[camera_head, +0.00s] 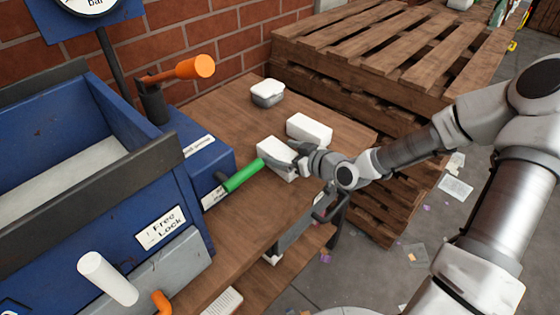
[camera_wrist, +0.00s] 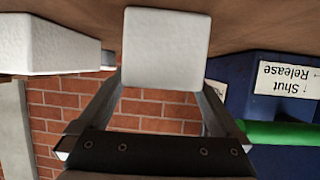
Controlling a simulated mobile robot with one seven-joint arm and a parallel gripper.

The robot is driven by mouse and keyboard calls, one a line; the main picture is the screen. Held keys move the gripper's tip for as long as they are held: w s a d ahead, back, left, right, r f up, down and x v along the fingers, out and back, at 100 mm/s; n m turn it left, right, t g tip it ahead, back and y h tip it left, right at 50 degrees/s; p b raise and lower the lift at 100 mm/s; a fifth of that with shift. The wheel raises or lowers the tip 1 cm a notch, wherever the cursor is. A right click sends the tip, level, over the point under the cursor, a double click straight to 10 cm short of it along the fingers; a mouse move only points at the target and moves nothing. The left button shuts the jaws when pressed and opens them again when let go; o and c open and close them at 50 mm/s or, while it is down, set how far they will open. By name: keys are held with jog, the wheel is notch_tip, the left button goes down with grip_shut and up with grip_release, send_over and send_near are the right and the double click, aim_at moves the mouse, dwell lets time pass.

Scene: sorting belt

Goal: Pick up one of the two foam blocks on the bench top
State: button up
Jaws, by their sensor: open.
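Two white foam blocks lie on the wooden bench top. The near block (camera_head: 273,152) is at my gripper (camera_head: 293,160), which partly covers it. The far block (camera_head: 309,128) lies just behind it, apart from my gripper. In the wrist view the near block (camera_wrist: 164,48) shows its end face between the tips of my open gripper (camera_wrist: 161,82), one finger on each side. I cannot tell whether the fingers touch it. The far block (camera_wrist: 50,44) is at the left of the wrist view, outside the fingers.
A green handle (camera_head: 244,175) on the blue machine (camera_head: 195,150) reaches close to the near block's left side. A small lidded tub (camera_head: 267,93) stands behind the blocks. A wooden pallet stack (camera_head: 390,45) borders the bench at the back right.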

jog(key=shift+w+a+f, duration=0.3)
jog(key=shift+w+a, duration=0.1)
jog(key=shift+w, duration=0.1)
jog(key=c, duration=1.2)
jog(key=shift+c, duration=0.2)
jog(key=shift+r, duration=0.15)
